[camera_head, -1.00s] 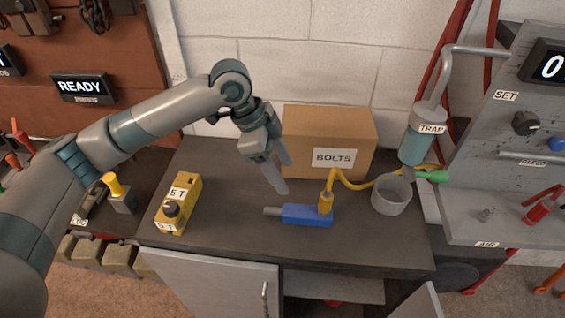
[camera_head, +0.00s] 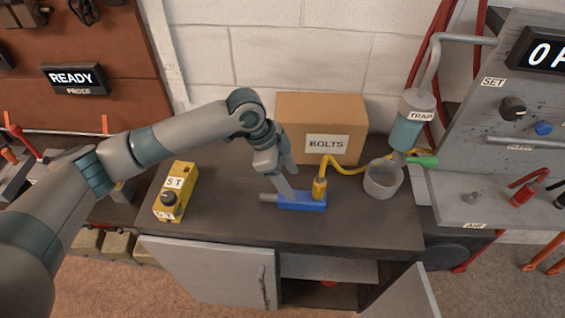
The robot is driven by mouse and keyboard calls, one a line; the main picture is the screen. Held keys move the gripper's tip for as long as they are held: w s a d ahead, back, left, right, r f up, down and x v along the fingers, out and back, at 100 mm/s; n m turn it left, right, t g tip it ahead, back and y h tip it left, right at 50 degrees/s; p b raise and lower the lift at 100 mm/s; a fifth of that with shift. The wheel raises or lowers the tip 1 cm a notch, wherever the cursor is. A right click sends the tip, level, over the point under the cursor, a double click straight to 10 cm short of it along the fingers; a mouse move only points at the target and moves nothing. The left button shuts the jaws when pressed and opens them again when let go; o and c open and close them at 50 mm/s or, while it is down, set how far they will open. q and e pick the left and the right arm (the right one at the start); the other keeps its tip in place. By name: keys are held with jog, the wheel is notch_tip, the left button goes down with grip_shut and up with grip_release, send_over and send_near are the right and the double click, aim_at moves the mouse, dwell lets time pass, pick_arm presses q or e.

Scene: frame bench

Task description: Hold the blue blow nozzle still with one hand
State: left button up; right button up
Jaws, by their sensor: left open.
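The blue blow nozzle (camera_head: 303,203) lies on the dark bench top, with its grey tip pointing left and a yellow hose fitting standing at its right end. My left gripper (camera_head: 290,194) is open, pointing down, with its fingertips at the left part of the blue body. The fingers partly cover the nozzle there. I cannot tell whether they touch it. My right gripper is not in view.
A yellow hose (camera_head: 345,166) runs from the nozzle behind a grey cup (camera_head: 382,181). A cardboard BOLTS box (camera_head: 322,118) stands behind. A yellow 5 T box (camera_head: 175,192) stands left. A TRAP cylinder (camera_head: 407,131) hangs above the cup. Bare bench lies in front of the nozzle.

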aim_at(301, 196)
pick_arm(q)
jog(key=p+x, duration=0.2)
jog(key=x, duration=0.6)
jog(key=shift+d+f, duration=0.2)
jog(key=shift+f, duration=0.15)
jog(key=c, duration=1.4)
